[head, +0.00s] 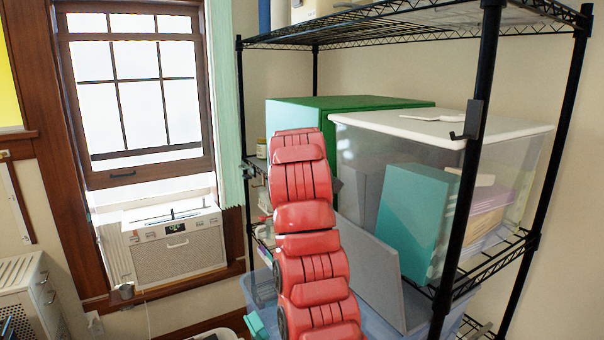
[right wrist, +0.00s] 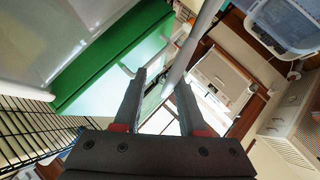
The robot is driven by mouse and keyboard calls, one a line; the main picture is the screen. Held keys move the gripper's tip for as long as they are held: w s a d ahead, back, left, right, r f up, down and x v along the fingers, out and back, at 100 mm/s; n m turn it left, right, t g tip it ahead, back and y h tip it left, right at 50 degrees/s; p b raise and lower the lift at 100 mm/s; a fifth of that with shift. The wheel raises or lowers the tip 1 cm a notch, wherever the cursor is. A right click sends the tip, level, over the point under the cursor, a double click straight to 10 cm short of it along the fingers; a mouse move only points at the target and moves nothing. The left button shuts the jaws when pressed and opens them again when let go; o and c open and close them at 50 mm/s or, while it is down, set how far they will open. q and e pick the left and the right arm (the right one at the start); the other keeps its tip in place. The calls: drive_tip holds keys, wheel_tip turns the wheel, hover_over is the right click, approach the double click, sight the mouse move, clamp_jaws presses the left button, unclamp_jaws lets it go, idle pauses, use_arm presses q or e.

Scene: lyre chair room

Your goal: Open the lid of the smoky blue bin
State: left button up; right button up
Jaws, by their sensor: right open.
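The smoky blue bin (head: 262,292) is see-through and sits low at the bottom of the head view, partly hidden behind my red right arm. A grey flat panel (head: 378,268) stands tilted above its right part. It looks like the bin's raised lid, but I cannot be sure. In the right wrist view, my right gripper (right wrist: 161,78) is open, fingers apart. A pale grey strip (right wrist: 193,48) runs near the right fingertip; contact cannot be told. In the head view my arm hides this gripper. My left gripper is not in view.
A black wire rack (head: 462,190) holds a clear bin with a white lid (head: 400,128) and a green box (head: 350,102). The green box also shows in the right wrist view (right wrist: 100,65). A window air conditioner (head: 178,248) and a pale cabinet (head: 30,290) stand left.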

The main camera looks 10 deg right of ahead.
drive_tip(key=shift+s+b, duration=0.3)
drive_tip(key=v, duration=1.6)
drive_tip(key=shift+s+r, duration=0.25)
drive_tip(key=shift+r, duration=0.15)
